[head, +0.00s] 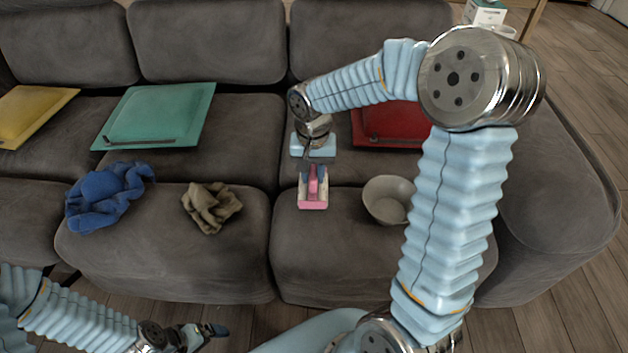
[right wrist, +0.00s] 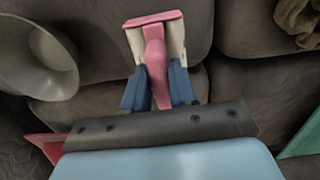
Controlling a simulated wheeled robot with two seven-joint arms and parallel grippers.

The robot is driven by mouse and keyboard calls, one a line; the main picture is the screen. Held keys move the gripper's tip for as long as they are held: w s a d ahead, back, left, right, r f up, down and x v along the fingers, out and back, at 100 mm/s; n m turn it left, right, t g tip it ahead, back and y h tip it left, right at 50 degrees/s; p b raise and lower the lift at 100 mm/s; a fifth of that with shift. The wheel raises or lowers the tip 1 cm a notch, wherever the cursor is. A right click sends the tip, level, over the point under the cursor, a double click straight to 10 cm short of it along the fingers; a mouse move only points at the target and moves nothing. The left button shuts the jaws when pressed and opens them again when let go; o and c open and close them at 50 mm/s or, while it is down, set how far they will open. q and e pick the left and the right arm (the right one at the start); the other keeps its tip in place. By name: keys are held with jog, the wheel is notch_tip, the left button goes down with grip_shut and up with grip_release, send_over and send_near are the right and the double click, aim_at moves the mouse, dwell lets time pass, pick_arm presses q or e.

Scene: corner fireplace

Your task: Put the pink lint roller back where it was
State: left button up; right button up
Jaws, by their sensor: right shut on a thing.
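The pink lint roller (head: 313,204) is in my right gripper (head: 313,178), over the right-hand seat cushion of the sofa, near the seam. In the right wrist view, my right gripper (right wrist: 158,82) has its blue fingers on both sides of the pink handle (right wrist: 154,48). The pink end (right wrist: 153,19) points away from the palm. I cannot tell whether the roller touches the cushion. My left gripper (head: 207,331) is low at the lower left in the head view, in front of the sofa and apart from everything. Its finger opening is unclear.
On the sofa (head: 165,255) lie a grey bowl (head: 383,210) right of the roller, a brown cloth (head: 207,214), a blue cloth (head: 95,208), a green square piece (head: 158,108), a yellow one (head: 30,110) and a red one (head: 372,138). Cushion around the roller is clear.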

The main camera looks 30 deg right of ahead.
jog(key=shift+d+f, duration=0.15)
jog(key=shift+f, duration=1.55)
jog(key=shift+f+b, duration=0.2)
jog(key=shift+b, duration=0.1)
jog(key=o, duration=0.9)
jog(key=shift+r, duration=0.1)
jog(key=shift+o, duration=0.2)
notch_tip(320, 180, up, 12)
jog(key=shift+r+p, duration=0.15)
jog(key=shift+p, duration=0.4)
